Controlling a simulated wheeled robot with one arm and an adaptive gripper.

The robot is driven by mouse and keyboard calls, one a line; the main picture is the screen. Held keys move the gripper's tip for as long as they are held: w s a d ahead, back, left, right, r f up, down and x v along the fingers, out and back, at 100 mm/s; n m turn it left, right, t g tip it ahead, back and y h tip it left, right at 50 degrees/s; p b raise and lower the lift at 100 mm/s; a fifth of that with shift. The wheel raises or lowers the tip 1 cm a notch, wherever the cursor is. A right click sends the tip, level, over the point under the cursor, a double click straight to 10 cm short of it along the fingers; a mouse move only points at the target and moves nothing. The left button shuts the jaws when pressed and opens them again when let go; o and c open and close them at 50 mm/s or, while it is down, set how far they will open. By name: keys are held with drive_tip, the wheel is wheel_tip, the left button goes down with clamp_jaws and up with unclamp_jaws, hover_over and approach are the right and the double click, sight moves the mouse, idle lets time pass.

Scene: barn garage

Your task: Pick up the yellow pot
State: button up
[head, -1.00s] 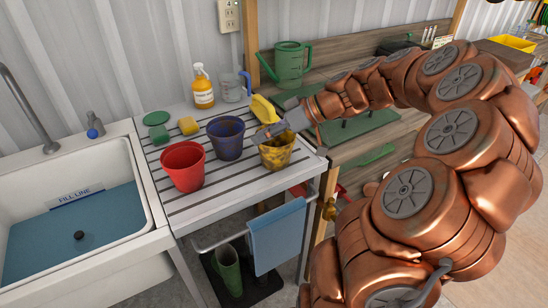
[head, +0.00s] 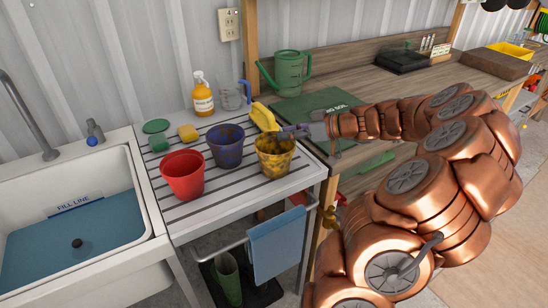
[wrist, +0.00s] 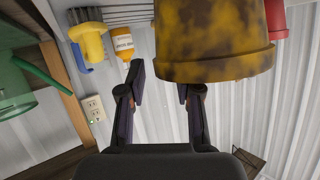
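The yellow pot (head: 275,158), smeared with dark dirt, stands upright at the right front of the slatted drying surface. In the wrist view the yellow pot (wrist: 213,40) fills the upper right, close ahead, with its rim crossing near the right fingertip. My gripper (head: 296,132) is at the far right side of the pot's rim in the head view, partly hidden behind it. In the wrist view my gripper (wrist: 162,86) has its two fingers apart with nothing between them. Whether a finger touches the pot I cannot tell.
A blue pot (head: 225,147) and a red pot (head: 183,175) stand left of it. A yellow-handled item (head: 264,116) lies just behind. An orange-yellow bottle (head: 203,98), a jug (head: 231,95) and a sponge (head: 188,133) are further back. A green watering can (head: 288,72) stands on the bench.

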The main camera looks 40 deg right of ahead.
drive_tip(key=shift+x, duration=0.85)
clamp_jaws()
